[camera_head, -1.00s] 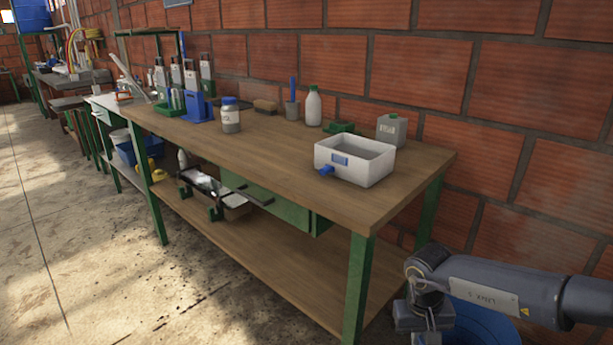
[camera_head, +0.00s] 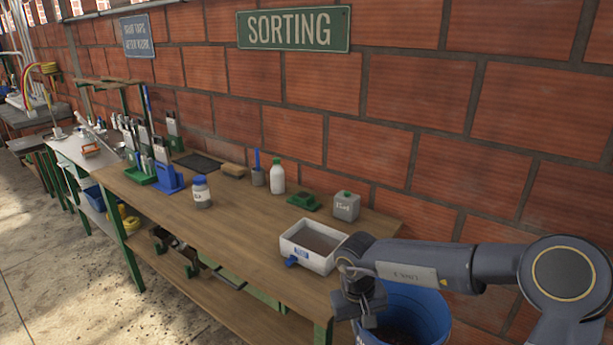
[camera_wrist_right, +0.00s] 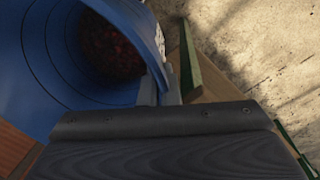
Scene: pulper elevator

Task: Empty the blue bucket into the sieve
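The blue bucket (camera_head: 418,318) is at the lower right in the head view, beside the near end of the workbench. It holds dark red contents (camera_wrist_right: 110,48), which show inside it in the right wrist view. My right gripper (camera_head: 367,318) is at the bucket's left rim. In the right wrist view the fingers (camera_wrist_right: 160,88) are closed on the bucket's rim (camera_wrist_right: 152,45). I cannot pick out a sieve for certain. A white tray (camera_head: 300,262) with a blue spout stands on the bench close to my right wrist. My left gripper is not in view.
The wooden workbench (camera_head: 235,232) runs along the brick wall. A grey canister (camera_head: 346,206), green object (camera_head: 304,201), white bottle (camera_head: 277,177) and jar (camera_head: 202,193) stand on it. Blue and green racks are farther left. The floor (camera_head: 60,290) at left is clear.

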